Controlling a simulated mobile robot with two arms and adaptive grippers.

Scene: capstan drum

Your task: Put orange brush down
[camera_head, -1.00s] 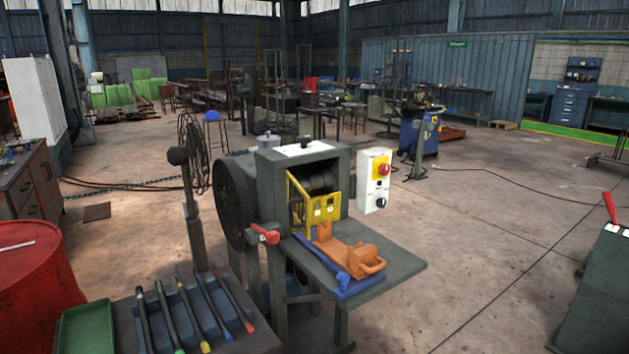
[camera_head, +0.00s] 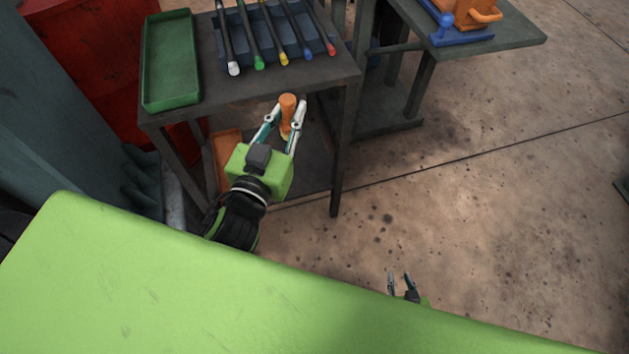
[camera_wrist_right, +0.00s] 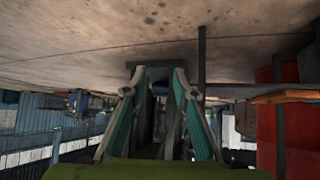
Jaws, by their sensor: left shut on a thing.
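The orange brush (camera_head: 287,112) is upright between the fingers of my left gripper (camera_head: 288,108), in front of the small dark table's front edge. The left gripper is shut on it. Its lower end is partly hidden by the fingers. My right gripper (camera_head: 399,277) is low at the bottom of the head view, with its fingers apart and nothing between them. In the right wrist view the right gripper (camera_wrist_right: 159,72) also shows open and empty.
The dark table (camera_head: 330,85) carries a green tray (camera_head: 168,60) and a blue rack (camera_head: 258,28) of several dark rods with coloured ends. An orange object (camera_head: 228,160) is on its lower shelf.

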